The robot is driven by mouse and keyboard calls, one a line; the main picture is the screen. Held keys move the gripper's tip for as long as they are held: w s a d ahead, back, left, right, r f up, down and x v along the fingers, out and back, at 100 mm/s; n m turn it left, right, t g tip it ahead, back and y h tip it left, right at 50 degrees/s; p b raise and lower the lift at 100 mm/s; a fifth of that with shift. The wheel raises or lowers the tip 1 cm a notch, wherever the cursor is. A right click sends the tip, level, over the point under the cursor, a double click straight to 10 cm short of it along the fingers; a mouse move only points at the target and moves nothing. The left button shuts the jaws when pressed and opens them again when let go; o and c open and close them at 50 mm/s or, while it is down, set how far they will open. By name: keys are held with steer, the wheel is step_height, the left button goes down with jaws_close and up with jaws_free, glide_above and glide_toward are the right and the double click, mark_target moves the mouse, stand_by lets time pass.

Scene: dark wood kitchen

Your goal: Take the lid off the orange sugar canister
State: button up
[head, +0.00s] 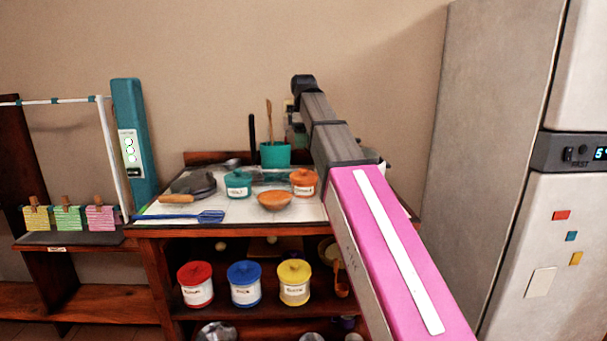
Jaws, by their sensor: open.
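The orange canister (304,190) stands upright on the white counter top, with a small white label on its front. Its orange lid (303,176) with a round knob sits on top. My arm reaches in from the lower right and passes just right of the canister. My gripper (296,135) seems to hang at the arm's far end, above and behind the canister and apart from it. It is small and partly hidden by the arm, and its fingers are hard to make out. It is open, with nothing seen in it.
A teal canister (237,184) and an orange bowl (274,201) stand close by. Behind is a teal utensil pot (275,155). Red (196,284), blue (244,284) and yellow (294,283) canisters stand below.

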mark_target(303, 169)
step_height(303, 169, down, 10)
steer(key=shift+s+f, duration=0.1)
steer(key=shift+f, duration=0.05)
steer(key=c, duration=1)
